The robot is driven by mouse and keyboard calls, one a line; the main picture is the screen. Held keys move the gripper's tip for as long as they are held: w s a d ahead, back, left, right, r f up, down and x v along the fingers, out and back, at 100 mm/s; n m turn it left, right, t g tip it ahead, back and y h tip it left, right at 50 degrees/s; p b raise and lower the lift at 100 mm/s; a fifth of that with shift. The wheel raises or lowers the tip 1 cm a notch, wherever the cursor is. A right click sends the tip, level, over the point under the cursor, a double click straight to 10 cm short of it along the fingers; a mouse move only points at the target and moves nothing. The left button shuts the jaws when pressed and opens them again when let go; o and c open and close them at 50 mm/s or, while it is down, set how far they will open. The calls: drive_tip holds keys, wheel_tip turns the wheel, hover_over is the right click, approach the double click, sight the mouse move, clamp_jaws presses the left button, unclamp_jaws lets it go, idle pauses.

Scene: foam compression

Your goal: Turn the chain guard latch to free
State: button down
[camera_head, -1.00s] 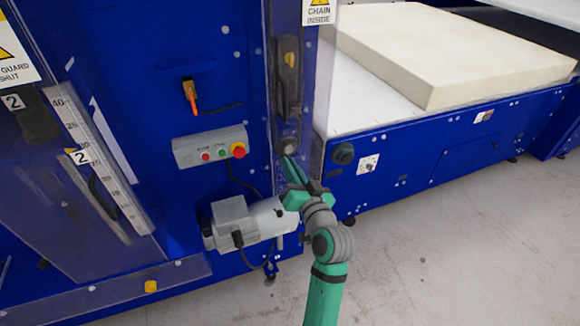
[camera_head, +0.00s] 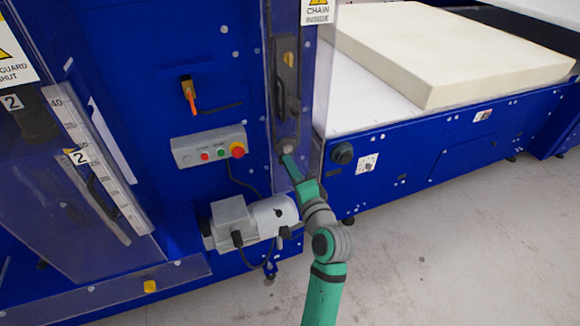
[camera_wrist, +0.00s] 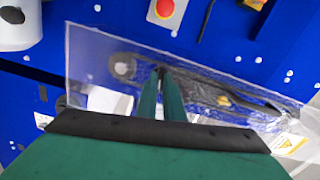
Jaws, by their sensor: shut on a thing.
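The clear chain guard (camera_head: 311,110) stands upright at the machine's right corner, with the dark chain parts behind it. It also spans the middle of the wrist view (camera_wrist: 90,62). My gripper (camera_head: 287,158) reaches up from below to the guard's lower part, just below a grey round part (camera_head: 288,147). In the wrist view the two green fingers of my gripper (camera_wrist: 162,75) are close together at the guard, right of a round grey part (camera_wrist: 122,67). They are shut on the chain guard latch, which the fingertips mostly hide; its angle cannot be told.
A grey button box (camera_head: 209,147) and an orange-handled switch (camera_head: 190,95) are on the blue panel to the left. A grey motor (camera_head: 270,215) sits close left of my gripper. A foam block (camera_head: 450,50) lies on the white bed at right. The floor at lower right is clear.

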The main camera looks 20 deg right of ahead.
drive_tip(key=shift+f+m, duration=0.1)
drive_tip(key=shift+m, duration=0.8)
drive_tip(key=c, duration=1.9)
unclamp_jaws()
drive_tip(key=s, duration=1)
drive_tip(key=shift+s+d, duration=0.2)
drive_tip(key=shift+s, duration=0.2)
